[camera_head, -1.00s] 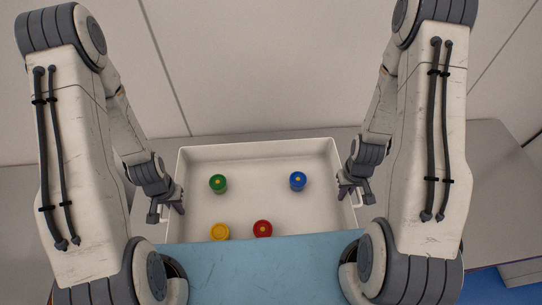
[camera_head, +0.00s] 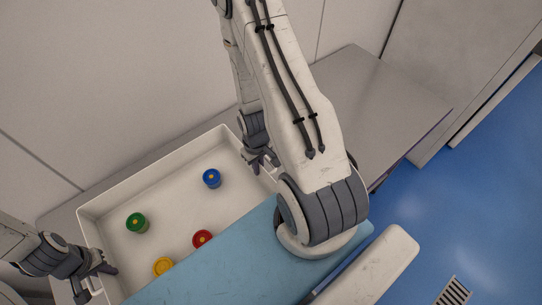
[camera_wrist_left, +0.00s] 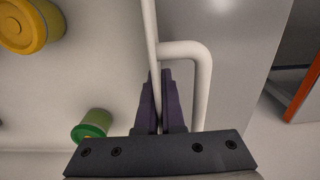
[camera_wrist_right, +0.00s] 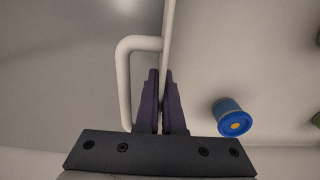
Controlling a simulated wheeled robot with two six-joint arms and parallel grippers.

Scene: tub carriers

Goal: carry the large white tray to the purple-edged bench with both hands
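The large white tray (camera_head: 152,171) is at the lower left of the head view, over a grey tabletop, with a handle at each end. I cannot tell whether it touches the tabletop. My left gripper (camera_head: 95,277) is at its left end, fingers closed on either side of the thin wall beside the handle (camera_wrist_left: 202,80). My right gripper (camera_head: 264,161) grips the wall the same way at the right end, beside the other handle (camera_wrist_right: 123,80). The grey bench (camera_head: 385,105) has a dark, purplish-looking edge at the right. My own body hides the tray's near side.
The tray holds a green tub (camera_head: 137,222), a blue tub (camera_head: 211,178), a red tub (camera_head: 202,239) and a yellow tub (camera_head: 163,267). A pale wall (camera_head: 90,80) stands behind. Open blue floor (camera_head: 460,215) lies to the right. An orange-edged surface (camera_wrist_left: 303,92) shows in the left wrist view.

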